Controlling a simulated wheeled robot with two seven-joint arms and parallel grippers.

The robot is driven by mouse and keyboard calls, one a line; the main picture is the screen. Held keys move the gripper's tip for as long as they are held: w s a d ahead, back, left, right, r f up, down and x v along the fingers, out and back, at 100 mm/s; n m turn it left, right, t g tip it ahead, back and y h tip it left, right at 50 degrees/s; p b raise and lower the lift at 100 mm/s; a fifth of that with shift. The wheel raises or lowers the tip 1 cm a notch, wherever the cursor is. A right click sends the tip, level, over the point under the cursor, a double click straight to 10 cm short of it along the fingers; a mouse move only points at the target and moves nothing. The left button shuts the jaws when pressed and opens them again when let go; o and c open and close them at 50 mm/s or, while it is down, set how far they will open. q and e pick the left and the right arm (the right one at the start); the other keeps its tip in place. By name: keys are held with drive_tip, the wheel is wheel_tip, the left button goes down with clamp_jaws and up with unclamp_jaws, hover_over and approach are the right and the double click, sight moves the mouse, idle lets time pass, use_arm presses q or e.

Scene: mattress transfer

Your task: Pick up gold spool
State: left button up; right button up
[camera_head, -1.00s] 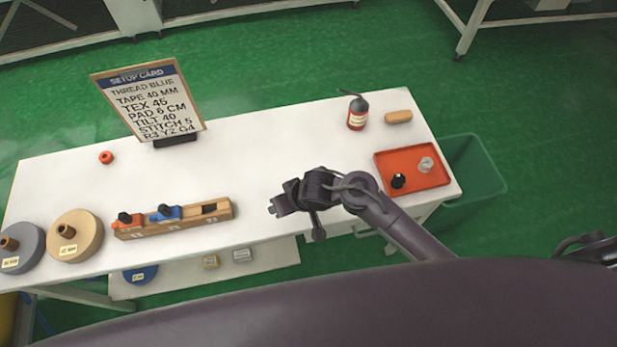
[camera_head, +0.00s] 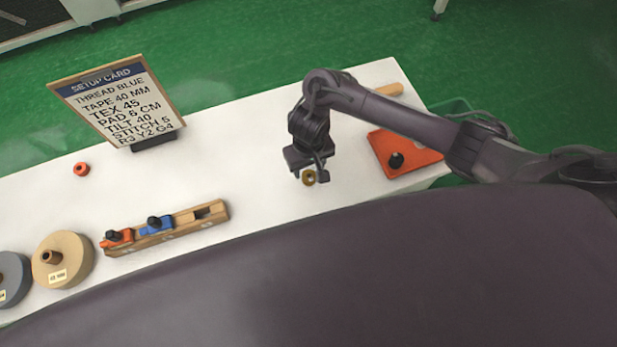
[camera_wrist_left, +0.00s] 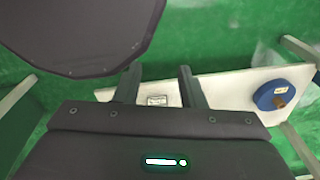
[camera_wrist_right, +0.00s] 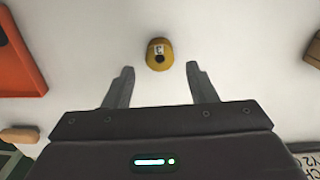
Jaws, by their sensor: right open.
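The gold spool (camera_head: 309,178) stands on the white table, partly hidden by my right gripper in the head view. In the right wrist view the gold spool (camera_wrist_right: 159,54) shows whole, with a small label and a dark hole, just beyond the fingertips and between their lines. My right gripper (camera_head: 310,170) is open and empty above it; its spread fingers (camera_wrist_right: 160,68) do not touch the spool. My left gripper (camera_wrist_left: 160,70) is open and empty, away from the tabletop spool, and is not in the head view.
A wooden rack (camera_head: 180,227) with red and blue pieces stands left of the spool. An orange tray (camera_head: 420,158) with a black item lies right. A setup card (camera_head: 118,100), red ring (camera_head: 81,169) and large tan roll (camera_head: 62,260) are further left. The table between is clear.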

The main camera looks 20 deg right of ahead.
sight(309, 173)
wheel_tip(309, 173, down, 4)
drive_tip(key=shift+d+f+b, duration=0.1)
drive_tip(key=shift+b, duration=0.2)
drive_tip(key=shift+f, duration=0.1)
use_arm(q)
drive_tip(key=shift+w+d+f, duration=0.15)
drive_tip(key=shift+w+f, duration=0.15)
drive_tip(key=shift+w, duration=0.2)
drive_tip(key=shift+w+d+f, duration=0.1)
drive_tip(key=shift+w+f, duration=0.15)
drive_tip(key=shift+w, duration=0.25)
use_arm(e)
drive_tip(key=shift+c, duration=0.2)
drive_tip(key=c, duration=0.9)
use_arm(q)
drive_tip(key=shift+s, duration=0.3)
